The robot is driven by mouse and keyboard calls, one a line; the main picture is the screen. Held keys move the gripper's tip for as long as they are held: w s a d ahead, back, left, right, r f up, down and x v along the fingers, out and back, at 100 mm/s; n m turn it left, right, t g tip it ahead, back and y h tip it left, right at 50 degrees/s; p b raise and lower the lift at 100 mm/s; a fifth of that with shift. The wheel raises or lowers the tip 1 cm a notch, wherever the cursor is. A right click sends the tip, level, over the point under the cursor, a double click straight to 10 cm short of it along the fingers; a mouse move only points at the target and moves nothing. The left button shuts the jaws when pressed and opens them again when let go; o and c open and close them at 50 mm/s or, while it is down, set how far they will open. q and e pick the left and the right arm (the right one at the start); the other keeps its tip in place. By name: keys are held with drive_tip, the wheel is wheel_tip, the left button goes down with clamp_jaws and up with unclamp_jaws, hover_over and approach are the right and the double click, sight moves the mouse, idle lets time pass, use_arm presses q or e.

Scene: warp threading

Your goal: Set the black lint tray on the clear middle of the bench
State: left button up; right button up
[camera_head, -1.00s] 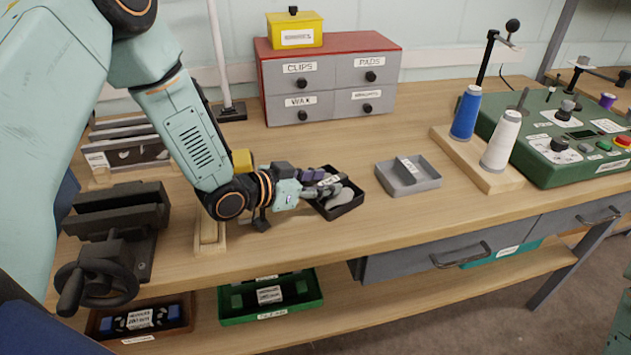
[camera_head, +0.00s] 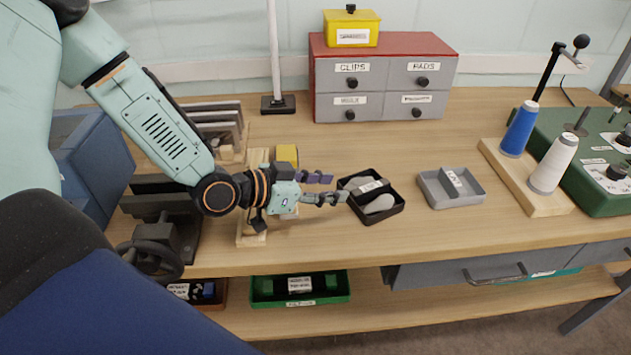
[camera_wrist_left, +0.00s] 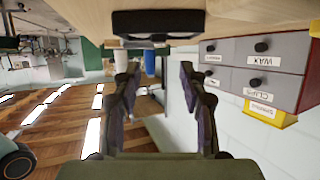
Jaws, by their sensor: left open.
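The black lint tray (camera_head: 384,214) sits on the middle of the bench (camera_head: 320,238), with grey lint and a labelled bar across it. It also shows as a dark block in the left wrist view (camera_wrist_left: 158,24), where the picture is upside down. My left gripper (camera_head: 336,188) is open and empty, just left of the tray; it appears apart from it. Its two fingers (camera_wrist_left: 158,85) stand apart in the wrist view with nothing between them. My right gripper is not in view.
A grey tray (camera_head: 430,193) stands to the right. Beyond it, a wooden base (camera_head: 510,178) holds blue (camera_head: 519,130) and white (camera_head: 553,165) spools. A drawer cabinet (camera_head: 382,85) stands behind. A vise (camera_head: 165,235) and wooden block lie left. Bench is clear in front of the cabinet.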

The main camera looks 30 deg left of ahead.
use_arm(q)
drive_tip(key=shift+p+v, duration=0.55)
drive_tip(key=shift+v, duration=0.7)
drive_tip(key=shift+r, duration=0.1)
drive_tip(key=shift+s, duration=0.25)
